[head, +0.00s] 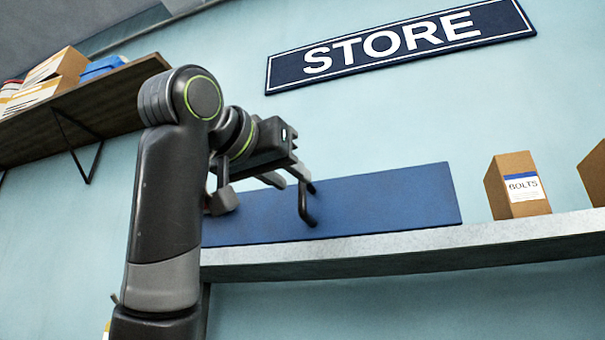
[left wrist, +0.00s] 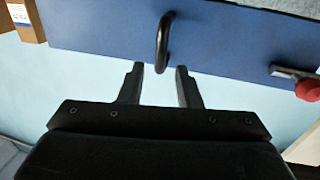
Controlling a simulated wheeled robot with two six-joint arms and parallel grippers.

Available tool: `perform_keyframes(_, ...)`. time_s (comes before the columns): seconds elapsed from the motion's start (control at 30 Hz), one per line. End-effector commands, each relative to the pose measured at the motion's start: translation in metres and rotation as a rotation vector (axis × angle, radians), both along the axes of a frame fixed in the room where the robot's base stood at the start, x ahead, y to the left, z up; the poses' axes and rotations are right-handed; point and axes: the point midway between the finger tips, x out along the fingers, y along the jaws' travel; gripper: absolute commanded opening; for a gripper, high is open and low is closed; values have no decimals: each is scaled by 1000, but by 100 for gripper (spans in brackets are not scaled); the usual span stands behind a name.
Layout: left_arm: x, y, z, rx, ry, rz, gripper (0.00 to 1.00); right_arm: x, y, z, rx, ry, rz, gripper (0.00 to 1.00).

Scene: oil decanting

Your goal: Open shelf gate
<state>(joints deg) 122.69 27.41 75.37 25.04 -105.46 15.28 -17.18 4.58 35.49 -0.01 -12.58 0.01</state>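The shelf gate is a long blue panel (head: 385,203) standing shut along the front of the pale shelf; it also fills the top of the left wrist view (left wrist: 235,35). Its dark bent handle (head: 307,205) sticks out near the panel's middle. My left gripper (head: 289,180) is open close to the handle. In the left wrist view the handle (left wrist: 162,42) lines up with the gap between the two fingertips (left wrist: 160,72), with clear space on both sides. A metal latch with a red knob (left wrist: 307,90) shows at the right there. My right gripper is out of view.
A cardboard bolts box (head: 517,187) stands on the shelf (head: 500,240) right of the gate, and another box (head: 594,174) is at the right edge. A wooden shelf (head: 85,108) with boxes hangs upper left. A STORE sign (head: 400,45) is on the wall.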

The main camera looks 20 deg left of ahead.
Motion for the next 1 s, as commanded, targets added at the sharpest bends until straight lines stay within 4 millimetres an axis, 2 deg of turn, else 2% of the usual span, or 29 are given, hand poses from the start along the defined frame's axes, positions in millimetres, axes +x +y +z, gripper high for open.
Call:
perform_keyframes(0.1,22,-5,2,1,3,-1,31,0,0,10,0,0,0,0)
perform_keyframes(0.3,42,-10,1,1,0,0,31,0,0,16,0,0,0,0)
perform_keyframes(0.67,47,-11,0,1,0,0,31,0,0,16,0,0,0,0)
perform_keyframes(0.9,46,-11,0,1,0,0,1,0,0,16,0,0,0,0)
perform_keyframes(1.0,46,-11,0,1,-1,-1,0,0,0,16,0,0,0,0)
